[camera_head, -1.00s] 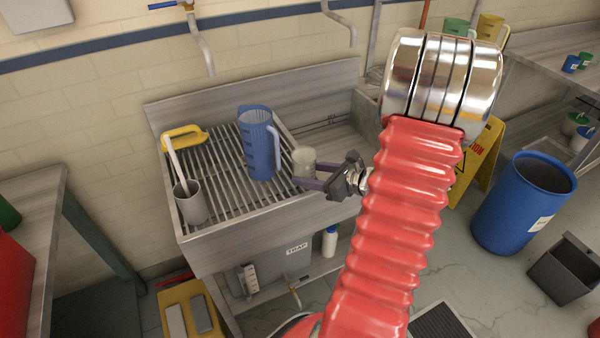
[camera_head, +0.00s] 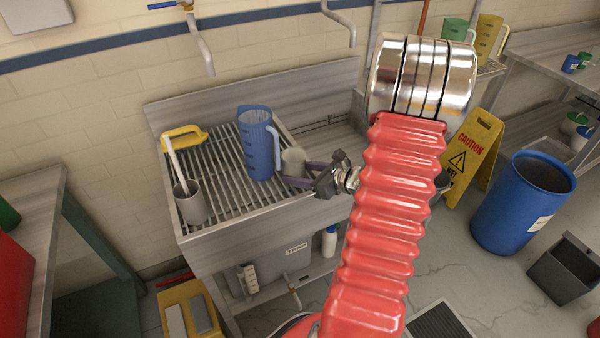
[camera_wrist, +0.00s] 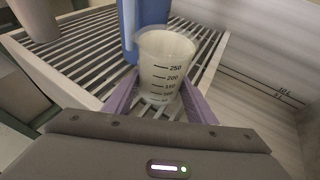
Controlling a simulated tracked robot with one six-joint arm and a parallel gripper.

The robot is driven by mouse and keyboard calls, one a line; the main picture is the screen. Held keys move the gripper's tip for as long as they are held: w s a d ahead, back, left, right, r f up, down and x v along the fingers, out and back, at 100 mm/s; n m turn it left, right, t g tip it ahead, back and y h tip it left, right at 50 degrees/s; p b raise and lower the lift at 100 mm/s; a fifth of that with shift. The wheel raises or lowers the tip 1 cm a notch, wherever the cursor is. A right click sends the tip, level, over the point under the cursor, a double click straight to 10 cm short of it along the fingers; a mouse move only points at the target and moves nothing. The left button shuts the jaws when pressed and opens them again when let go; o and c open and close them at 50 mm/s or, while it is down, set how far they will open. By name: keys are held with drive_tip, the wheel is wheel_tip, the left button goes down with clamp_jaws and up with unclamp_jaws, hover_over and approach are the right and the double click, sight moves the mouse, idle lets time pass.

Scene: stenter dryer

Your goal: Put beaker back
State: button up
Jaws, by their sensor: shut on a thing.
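The beaker (camera_wrist: 165,68) is a small translucent cup with dark volume marks up to 250. My gripper (camera_wrist: 160,104) is shut on it, one purple finger on each side. In the head view the beaker (camera_head: 293,162) is upright over the right edge of the slatted sink rack (camera_head: 225,194), just right of a blue jug (camera_head: 257,145). My gripper (camera_head: 296,172) reaches it from the right. In the wrist view the jug (camera_wrist: 146,20) stands directly behind the beaker. I cannot tell whether the beaker's base touches the slats.
A grey cup (camera_head: 190,203) with a white-handled brush and a yellow brush (camera_head: 184,138) are on the rack's left. The front middle slats are clear. A bare basin (camera_head: 335,145) lies to the right. A caution sign (camera_head: 470,160) and blue barrel (camera_head: 523,205) stand on the floor.

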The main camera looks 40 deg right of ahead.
drive_tip(key=o, duration=1.2)
drive_tip(key=shift+f, duration=0.1)
drive_tip(key=shift+s+d+r, duration=0.15)
drive_tip(key=shift+s+r, duration=0.2)
drive_tip(key=shift+s, duration=0.2)
drive_tip(key=v, duration=1)
drive_tip(key=shift+s+r, duration=0.15)
drive_tip(key=shift+s, duration=0.25)
